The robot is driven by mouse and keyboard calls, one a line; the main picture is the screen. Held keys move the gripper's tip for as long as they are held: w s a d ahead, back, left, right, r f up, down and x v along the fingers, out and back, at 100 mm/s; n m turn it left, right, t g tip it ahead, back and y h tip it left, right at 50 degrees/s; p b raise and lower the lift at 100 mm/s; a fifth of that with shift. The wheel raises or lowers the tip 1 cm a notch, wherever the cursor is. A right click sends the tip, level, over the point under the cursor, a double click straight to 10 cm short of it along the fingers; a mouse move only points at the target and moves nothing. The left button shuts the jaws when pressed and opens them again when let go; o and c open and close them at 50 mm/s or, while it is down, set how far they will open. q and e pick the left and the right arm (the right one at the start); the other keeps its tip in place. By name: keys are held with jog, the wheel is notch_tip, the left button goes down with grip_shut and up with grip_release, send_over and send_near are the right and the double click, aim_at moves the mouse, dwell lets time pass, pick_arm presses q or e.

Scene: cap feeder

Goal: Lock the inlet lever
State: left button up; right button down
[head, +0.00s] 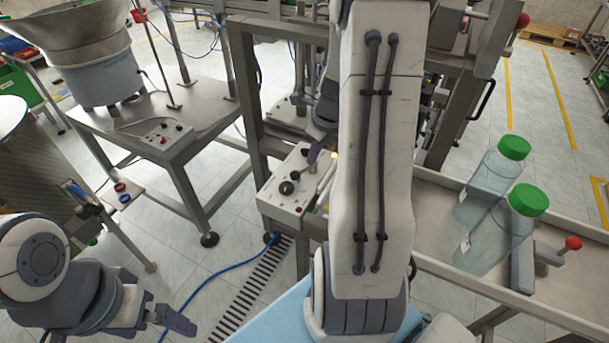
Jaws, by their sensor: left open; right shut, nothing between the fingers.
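A lever with a red ball knob (573,243) stands at the right, on the metal channel beside two green-capped bottles. Another red knob (522,20) is at the upper right on the machine frame. I cannot tell from this view which is the inlet lever or whether either is locked. My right arm fills the middle; its gripper (318,152) is mostly hidden behind the arm, shut and empty, with a finger showing near the control box. My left gripper (168,322) is open and empty at the lower left, away from both knobs.
The clear bottles (490,183) (503,235) stand on the metal channel (440,196). A control box (290,205) with a black knob is left of my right arm. A bowl feeder (85,60) stands on a table at the upper left. A blue cable crosses the floor.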

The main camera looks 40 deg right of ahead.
pick_arm(q)
jog(key=shift+f+b, duration=0.75)
pick_arm(e)
jog(key=x, duration=1)
jog(key=shift+w+a, duration=0.1)
pick_arm(q)
jog(key=shift+r, duration=0.1)
